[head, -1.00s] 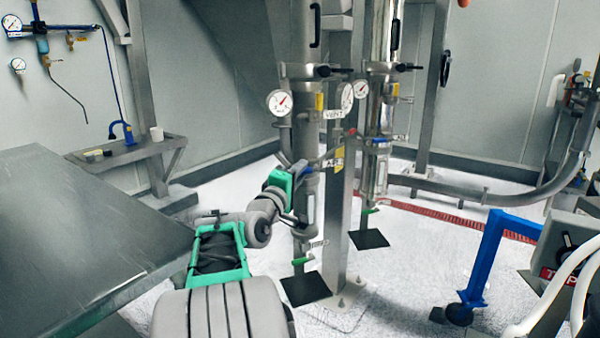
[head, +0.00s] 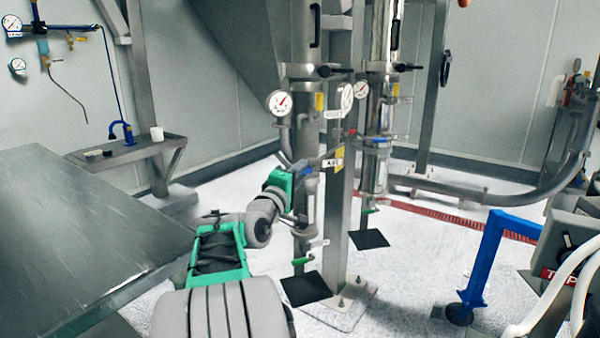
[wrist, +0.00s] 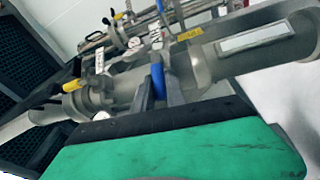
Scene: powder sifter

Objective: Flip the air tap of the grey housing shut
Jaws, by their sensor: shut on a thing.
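The near grey housing (head: 306,130) is an upright metal column in the head view, with a gauge and a yellow label at its side. My gripper (head: 304,174) is at its lower part, partly hidden by my wrist. In the wrist view the housing (wrist: 123,88) lies across the picture, with a pale window strip at right. There my gripper (wrist: 158,88) is shut on a blue lever (wrist: 157,74), which stands between the two grey fingers in front of the housing. I take this lever as the air tap; its pivot is hidden.
A similar second column (head: 378,110) stands behind to the right, past a grey post (head: 340,220). A metal table (head: 85,235) fills the left. A blue stand (head: 490,255) is at right. White floor is open between the post and that stand.

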